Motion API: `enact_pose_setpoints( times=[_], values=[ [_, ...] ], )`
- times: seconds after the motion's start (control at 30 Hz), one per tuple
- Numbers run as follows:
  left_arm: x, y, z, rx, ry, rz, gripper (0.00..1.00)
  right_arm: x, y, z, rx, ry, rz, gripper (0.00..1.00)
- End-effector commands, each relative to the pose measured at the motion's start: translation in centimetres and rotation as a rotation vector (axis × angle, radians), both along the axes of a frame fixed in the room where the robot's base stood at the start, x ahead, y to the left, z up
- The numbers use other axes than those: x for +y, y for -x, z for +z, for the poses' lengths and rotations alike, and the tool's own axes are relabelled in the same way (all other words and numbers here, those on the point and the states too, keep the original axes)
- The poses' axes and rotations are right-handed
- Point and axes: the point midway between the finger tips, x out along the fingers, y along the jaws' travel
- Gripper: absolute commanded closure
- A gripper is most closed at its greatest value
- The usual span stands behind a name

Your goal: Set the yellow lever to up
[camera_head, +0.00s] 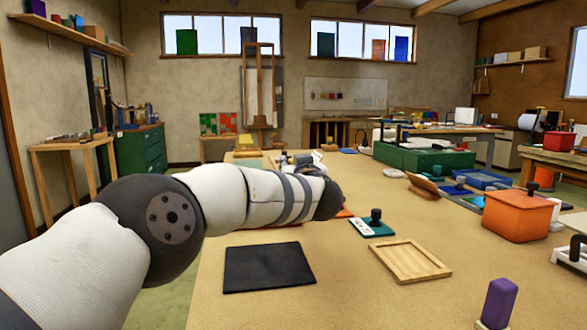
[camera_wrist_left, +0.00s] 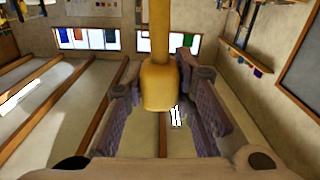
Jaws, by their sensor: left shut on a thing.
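The yellow lever (camera_wrist_left: 160,82) shows in the left wrist view as a slim shaft with a wider rounded knob. My left gripper (camera_wrist_left: 162,100) has one grey ridged finger on each side of the knob and is shut on it. That view looks upside down, with ceiling beams in its lower part. The shaft comes in from the top edge, so the knob end seems to point toward the ceiling; its exact angle I cannot tell. In the head view my left arm reaches over the table, and its forearm and wrist hide the gripper and lever. My right gripper is not in view.
The wooden table (camera_head: 390,300) holds a black mat (camera_head: 268,267), a wooden tray (camera_head: 410,261), a teal board with a black knob (camera_head: 375,224), an orange box (camera_head: 515,214) and a purple block (camera_head: 498,302). Bare table lies between them.

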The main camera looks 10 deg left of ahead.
Motion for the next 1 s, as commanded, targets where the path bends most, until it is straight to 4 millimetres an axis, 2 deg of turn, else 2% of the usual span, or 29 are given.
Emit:
enact_pose_setpoints(
  times=[0.27,0.73,0.77,0.83,0.87,1.0],
  values=[
    [-0.12,-0.02,0.00,0.028,-0.066,-0.003,1.00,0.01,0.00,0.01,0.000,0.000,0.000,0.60],
    [-0.18,-0.02,-0.11,0.035,-0.081,-0.004,1.00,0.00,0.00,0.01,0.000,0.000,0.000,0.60],
    [-0.18,-0.02,-0.11,0.035,-0.082,-0.005,0.74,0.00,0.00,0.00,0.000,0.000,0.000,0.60],
    [-0.17,-0.02,-0.11,0.035,-0.081,-0.004,0.58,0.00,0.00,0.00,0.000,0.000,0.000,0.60],
    [-0.16,-0.02,-0.11,0.034,-0.080,-0.004,0.55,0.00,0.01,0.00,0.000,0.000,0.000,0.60],
    [-0.10,-0.01,-0.09,0.034,-0.078,-0.002,0.55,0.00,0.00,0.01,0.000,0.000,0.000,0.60]
  ],
)
